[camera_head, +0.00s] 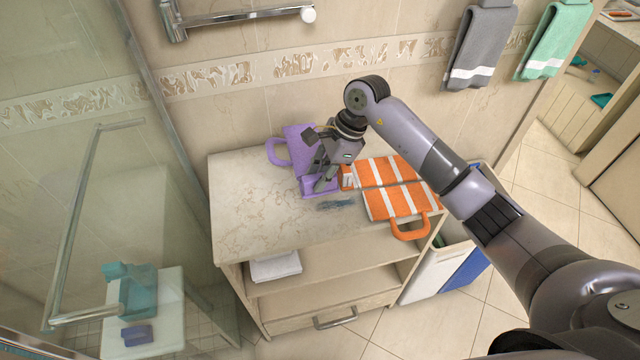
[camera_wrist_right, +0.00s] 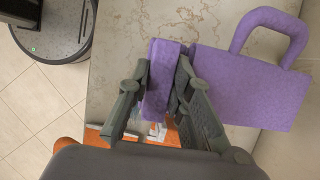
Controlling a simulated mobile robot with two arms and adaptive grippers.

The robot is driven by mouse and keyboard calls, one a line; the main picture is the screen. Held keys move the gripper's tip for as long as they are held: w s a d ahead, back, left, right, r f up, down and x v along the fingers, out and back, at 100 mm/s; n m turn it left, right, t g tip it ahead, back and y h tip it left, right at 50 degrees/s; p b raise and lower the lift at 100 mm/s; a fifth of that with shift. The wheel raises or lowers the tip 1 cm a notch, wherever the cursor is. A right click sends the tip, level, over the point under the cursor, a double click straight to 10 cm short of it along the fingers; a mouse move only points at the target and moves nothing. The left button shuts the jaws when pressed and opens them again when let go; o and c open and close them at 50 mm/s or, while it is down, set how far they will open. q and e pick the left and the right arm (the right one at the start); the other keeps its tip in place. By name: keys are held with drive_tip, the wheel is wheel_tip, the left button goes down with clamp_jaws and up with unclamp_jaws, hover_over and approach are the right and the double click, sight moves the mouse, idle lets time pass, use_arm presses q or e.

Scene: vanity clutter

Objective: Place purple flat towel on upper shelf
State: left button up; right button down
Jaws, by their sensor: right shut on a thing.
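The purple flat towel (camera_head: 288,143), with a loop handle, lies near the back left of the cabinet's marble top. It also shows in the right wrist view (camera_wrist_right: 250,90). My right gripper (camera_head: 322,182) is low over the counter at the towel's near end. In the right wrist view its fingers (camera_wrist_right: 158,108) close around a raised purple strip (camera_wrist_right: 163,75); a finger hides whether it joins the flat part. The upper shelf (camera_head: 335,275), an open bay under the countertop, has a folded white towel (camera_head: 275,266) at its left. My left gripper is not in view.
An orange-and-white striped towel (camera_head: 390,185) with a handle lies right of the gripper. A small dark bluish item (camera_head: 336,203) lies in front of it. The front left of the marble top (camera_head: 245,215) is clear. A glass shower panel stands left.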

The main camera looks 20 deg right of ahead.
drive_tip(key=shift+f+p, duration=0.45)
drive_tip(key=shift+f, duration=1.7)
drive_tip(key=shift+f, duration=0.15)
drive_tip(key=c, duration=1.4)
unclamp_jaws()
drive_tip(key=shift+c, duration=0.2)
